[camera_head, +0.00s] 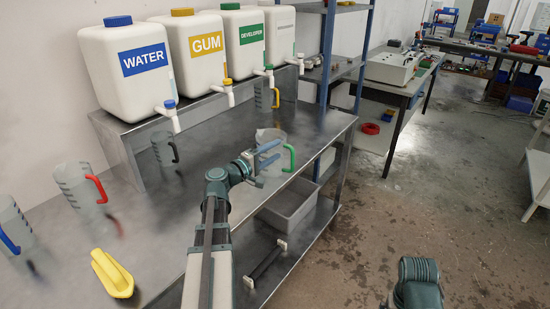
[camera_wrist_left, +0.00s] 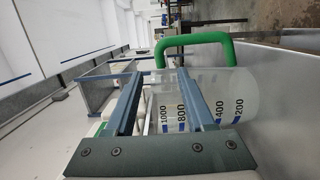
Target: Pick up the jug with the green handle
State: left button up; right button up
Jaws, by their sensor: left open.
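The clear jug (camera_head: 272,160) with the green handle (camera_head: 290,158) stands upright near the front edge of the steel table. My left gripper (camera_head: 268,153) is open at this jug, its blue fingers overlapping the jug in the picture. In the left wrist view, the jug (camera_wrist_left: 228,95) appears sideways, with its scale marks and green handle (camera_wrist_left: 195,42) showing. The open fingers (camera_wrist_left: 158,82) lie in front of its body, with the handle beyond their tips. Whether they touch it I cannot tell. My right gripper's jaws are out of view.
Several other jugs stand on the table, with black (camera_head: 163,148), yellow (camera_head: 269,97), red (camera_head: 82,188) and blue (camera_head: 12,225) handles. Labelled white canisters (camera_head: 140,65) stand on a raised shelf behind. A yellow object (camera_head: 112,273) lies at the front left. A grey bin (camera_head: 289,208) sits below.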

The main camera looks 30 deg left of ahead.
aim_at(284, 147)
pick_arm(q)
jog(key=shift+w+d, duration=0.1)
jog(key=shift+w, duration=0.15)
jog(key=x, duration=0.5)
jog(key=shift+f, duration=0.1)
grip_shut()
dwell(1.3)
